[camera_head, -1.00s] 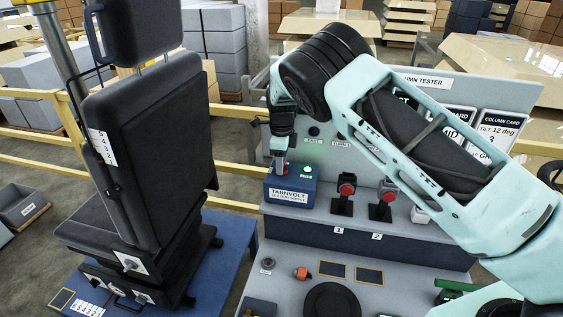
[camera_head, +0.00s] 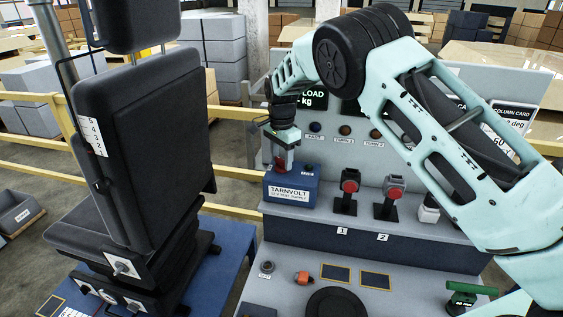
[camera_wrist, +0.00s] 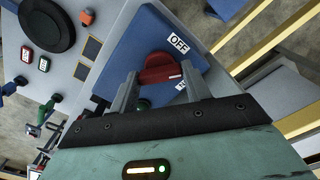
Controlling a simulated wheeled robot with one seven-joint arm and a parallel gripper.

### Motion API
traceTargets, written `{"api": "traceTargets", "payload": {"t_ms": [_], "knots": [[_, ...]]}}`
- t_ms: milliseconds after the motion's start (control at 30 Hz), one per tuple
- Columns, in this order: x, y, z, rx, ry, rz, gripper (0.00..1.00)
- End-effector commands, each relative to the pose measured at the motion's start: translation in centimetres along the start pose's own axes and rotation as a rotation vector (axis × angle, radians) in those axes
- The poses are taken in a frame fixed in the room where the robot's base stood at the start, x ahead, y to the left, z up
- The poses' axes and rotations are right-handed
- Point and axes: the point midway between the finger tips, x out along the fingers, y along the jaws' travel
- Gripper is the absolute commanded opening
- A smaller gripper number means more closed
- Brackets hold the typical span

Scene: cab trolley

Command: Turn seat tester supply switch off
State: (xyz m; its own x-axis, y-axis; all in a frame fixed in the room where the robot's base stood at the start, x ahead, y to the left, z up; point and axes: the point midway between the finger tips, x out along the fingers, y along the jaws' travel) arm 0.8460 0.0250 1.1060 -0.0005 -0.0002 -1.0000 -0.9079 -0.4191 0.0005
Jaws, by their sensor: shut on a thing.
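The seat tester supply is a blue box (camera_head: 290,190) labelled TARNVOLT, on the left end of the bench's raised ledge. Its red switch knob (camera_wrist: 160,69) sits between my two fingers in the wrist view. My gripper (camera_head: 281,155) points down over the box and is shut on the knob. A white OFF label (camera_wrist: 179,44) is beside the knob. A second label (camera_wrist: 181,87) is mostly hidden by a finger. The box's lamp (camera_wrist: 143,104) looks dark in the wrist view, partly covered by my gripper.
A black seat (camera_head: 140,150) on a blue platform is at the left. Yellow rails (camera_head: 235,113) run behind. The bench's lower deck (camera_head: 290,290) holds a black disc.

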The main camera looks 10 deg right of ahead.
Motion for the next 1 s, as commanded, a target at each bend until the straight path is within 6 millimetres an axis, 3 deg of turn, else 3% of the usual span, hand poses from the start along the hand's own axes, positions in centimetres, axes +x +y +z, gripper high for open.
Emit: {"api": "traceTargets", "payload": {"t_ms": [600,1000], "knots": [[-0.07,-0.07,-0.11,-0.519,0.002,-0.004,0.25],[-0.13,-0.06,-0.08,-0.660,0.002,-0.003,0.25]]}}
